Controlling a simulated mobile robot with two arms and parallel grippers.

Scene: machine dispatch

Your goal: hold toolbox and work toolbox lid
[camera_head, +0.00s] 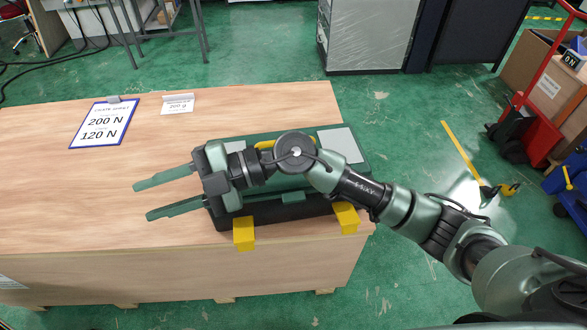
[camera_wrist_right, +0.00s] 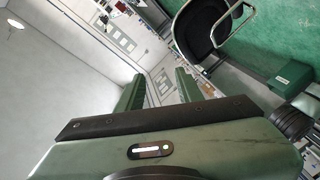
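The toolbox has a dark green lid (camera_head: 354,172) with light grey panels and a yellow handle (camera_head: 265,144), over a black body (camera_head: 290,213) with yellow latches (camera_head: 243,233) on its front side. It lies on the wooden crate near its right front corner. The lid looks down on the body, but my right arm covers its middle. My right gripper (camera_head: 142,201) is open and empty, its fingers pointing left past the toolbox's left end. The open fingers also show in the right wrist view (camera_wrist_right: 159,75). My left gripper is not in view.
The wooden crate (camera_head: 60,220) has free room at left and front. A clipboard sheet (camera_head: 103,123) and a small "200 g" card (camera_head: 178,104) lie toward its back. A red hand truck with cartons (camera_head: 545,85) stands at right.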

